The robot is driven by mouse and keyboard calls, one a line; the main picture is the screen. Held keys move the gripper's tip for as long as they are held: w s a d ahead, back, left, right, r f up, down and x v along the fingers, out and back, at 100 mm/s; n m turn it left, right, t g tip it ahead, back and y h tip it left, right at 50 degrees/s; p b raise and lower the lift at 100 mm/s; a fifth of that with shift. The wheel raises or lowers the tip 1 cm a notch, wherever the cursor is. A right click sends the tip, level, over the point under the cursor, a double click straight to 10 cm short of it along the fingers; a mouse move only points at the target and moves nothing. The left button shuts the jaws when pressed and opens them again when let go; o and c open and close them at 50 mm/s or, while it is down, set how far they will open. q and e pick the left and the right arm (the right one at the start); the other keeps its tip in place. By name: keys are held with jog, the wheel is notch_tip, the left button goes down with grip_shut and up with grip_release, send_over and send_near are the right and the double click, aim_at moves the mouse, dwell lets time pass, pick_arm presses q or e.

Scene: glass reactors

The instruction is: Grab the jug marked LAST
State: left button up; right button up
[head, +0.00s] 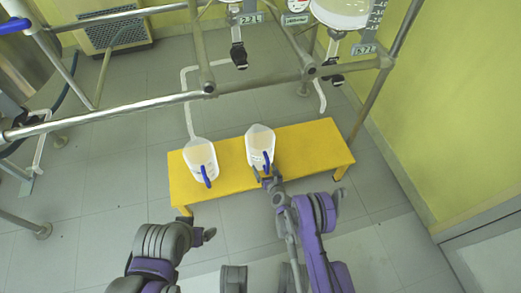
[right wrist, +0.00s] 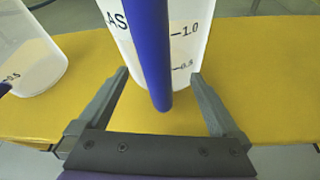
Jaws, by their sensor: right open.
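Two whitish jugs with blue handles stand upright on a yellow bench (head: 225,180). The right-hand jug (head: 259,138) is in front of my right gripper (head: 267,177). In the right wrist view this jug (right wrist: 190,30) shows the letters "AS" and marks of a scale; its blue handle (right wrist: 150,50) hides the rest of the word. My right gripper is open, with its fingers (right wrist: 159,76) on either side of the handle and not closed on it. The left-hand jug (head: 200,160) stands apart; its label is not readable. My left gripper (head: 208,235) is low in the head view, its jaws unclear.
A metal pipe frame (head: 150,106) crosses above and behind the bench. Glass vessels (head: 342,10) with valves and tags hang from it. A yellow-green wall (head: 450,110) stands at right.

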jog(key=shift+s+r, duration=0.15)
jog(key=shift+r, duration=0.05)
jog(key=shift+c, duration=0.3)
grip_shut()
